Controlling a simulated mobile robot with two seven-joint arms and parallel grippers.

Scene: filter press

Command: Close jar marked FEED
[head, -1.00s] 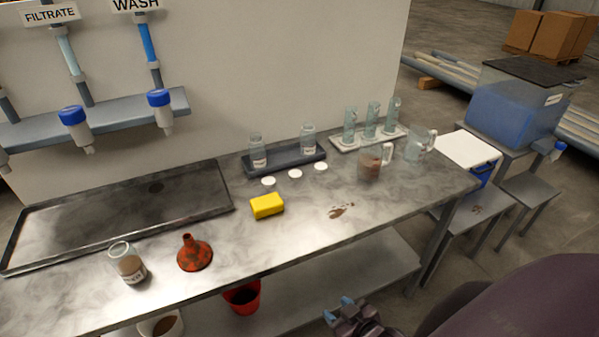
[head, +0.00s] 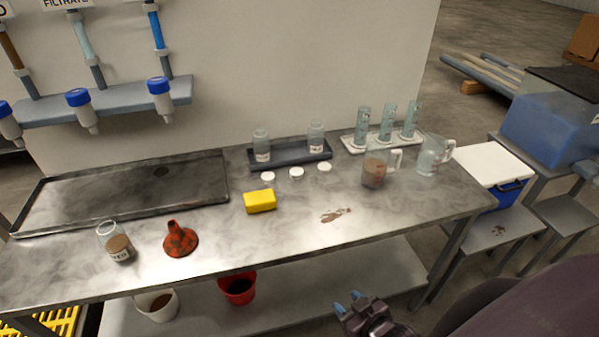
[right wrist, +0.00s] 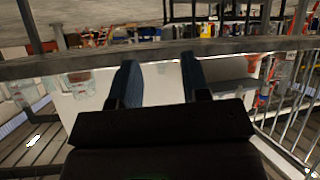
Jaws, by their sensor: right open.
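A clear jar (head: 115,243) with brown contents stands without a lid at the front left of the bench; its label seems to read FEED but is small. Three white lids (head: 296,173) lie in a row mid-bench, in front of a dark tray (head: 290,158). Two clear jars (head: 262,146) stand on that tray. My right gripper (head: 348,302) is open and empty, low in front of the bench's front edge, well right of the FEED jar. The right wrist view shows its two blue fingers (right wrist: 158,85) apart with nothing between them. My left gripper is not in view.
An orange funnel (head: 181,241) stands right of the FEED jar. A yellow sponge (head: 260,201), a brown spill (head: 335,215) and a jug of brown slurry (head: 375,172) are on the bench (head: 230,265). Cylinders (head: 386,122) stand behind. A red bucket (head: 238,289) is below.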

